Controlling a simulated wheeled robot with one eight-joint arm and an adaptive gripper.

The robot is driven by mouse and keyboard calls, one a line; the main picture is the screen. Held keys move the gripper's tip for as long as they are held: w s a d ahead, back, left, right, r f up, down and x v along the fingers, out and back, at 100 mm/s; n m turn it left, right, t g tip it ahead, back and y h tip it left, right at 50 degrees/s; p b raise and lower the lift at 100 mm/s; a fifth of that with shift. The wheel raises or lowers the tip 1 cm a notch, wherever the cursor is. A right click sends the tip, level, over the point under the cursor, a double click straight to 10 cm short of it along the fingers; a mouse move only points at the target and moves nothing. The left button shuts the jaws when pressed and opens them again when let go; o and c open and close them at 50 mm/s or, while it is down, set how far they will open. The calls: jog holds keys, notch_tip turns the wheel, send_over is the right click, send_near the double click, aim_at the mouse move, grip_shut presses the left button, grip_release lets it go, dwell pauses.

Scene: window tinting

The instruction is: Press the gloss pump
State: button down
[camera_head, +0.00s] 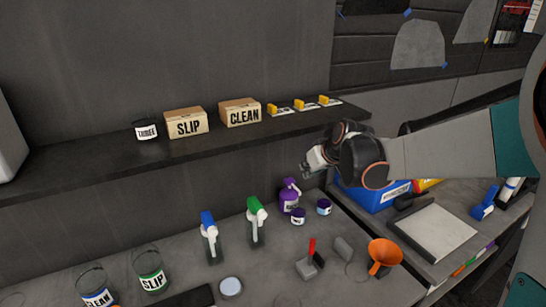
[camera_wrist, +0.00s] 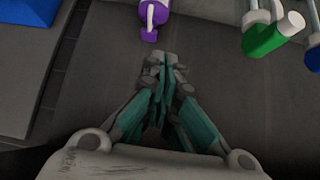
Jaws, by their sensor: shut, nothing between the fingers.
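A purple pump bottle (camera_head: 289,203) with a white label stands upright on the bench near the back wall; its label is too small to read. It is the likely gloss pump. Its purple and white top also shows at the upper edge of the wrist view (camera_wrist: 148,28), partly cut off. My gripper (camera_head: 308,168) is shut and empty. It hangs in the air above and to the right of the bottle in the head view. In the wrist view my fingertips (camera_wrist: 160,62) are together, just below the bottle's top in the picture, with no clear contact.
A green-topped spray bottle (camera_head: 256,220) and a blue-topped one (camera_head: 209,238) stand to the left. Two small purple-lidded jars (camera_head: 298,216) (camera_head: 323,207) stand beside the pump. A dark shelf (camera_head: 100,160) with boxes hangs above. A blue bin (camera_head: 370,196) and orange funnel (camera_head: 384,255) are right.

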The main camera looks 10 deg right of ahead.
jog(key=p, duration=0.1)
send_near(291, 181)
notch_tip(291, 181, up, 4)
jog(key=shift+s+d+f+n+t+y, duration=0.2)
jog(key=shift+f+n+t+y, duration=0.1)
jog(key=shift+n, duration=0.1)
jog(key=b+x, duration=0.1)
jog(key=x, duration=0.9)
jog(key=shift+b, duration=0.4)
